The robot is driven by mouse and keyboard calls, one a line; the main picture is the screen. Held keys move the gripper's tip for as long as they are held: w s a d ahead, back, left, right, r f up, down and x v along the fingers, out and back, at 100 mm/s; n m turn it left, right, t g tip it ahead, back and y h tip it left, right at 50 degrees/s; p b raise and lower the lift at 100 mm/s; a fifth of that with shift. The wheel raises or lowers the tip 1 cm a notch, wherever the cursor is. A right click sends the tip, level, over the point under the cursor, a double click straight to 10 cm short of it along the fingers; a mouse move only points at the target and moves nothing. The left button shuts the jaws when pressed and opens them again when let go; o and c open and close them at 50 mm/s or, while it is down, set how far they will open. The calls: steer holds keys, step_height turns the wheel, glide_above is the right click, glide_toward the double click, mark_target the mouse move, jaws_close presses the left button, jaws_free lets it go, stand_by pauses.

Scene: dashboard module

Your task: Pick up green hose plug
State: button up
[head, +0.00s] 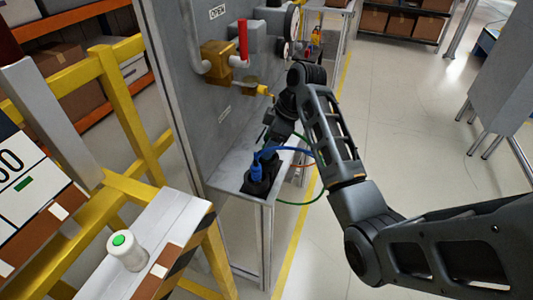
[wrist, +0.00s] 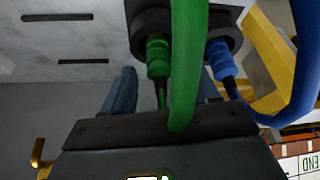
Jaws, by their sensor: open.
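The green hose plug (wrist: 158,56) is a ribbed green piece seated in a dark round socket (wrist: 148,18) in the wrist view. A thick green hose (wrist: 186,50) runs across the front of that view and hides part of the plug's right side. My gripper (wrist: 165,82) is open, with one finger left of the plug and the other to its right, partly behind the hose. I cannot tell whether either finger touches it. In the head view the green hose (head: 290,203) loops beside the steel ledge, and my arm hides the plug.
A blue plug (wrist: 221,60) sits in the neighbouring socket, close to my right finger; it also shows in the head view (head: 257,172). A grey panel (head: 205,115) with brass valve (head: 218,62) stands behind. A yellow frame (head: 130,95) is at left.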

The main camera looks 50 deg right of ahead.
steer(key=shift+x, duration=1.1)
jaws_close()
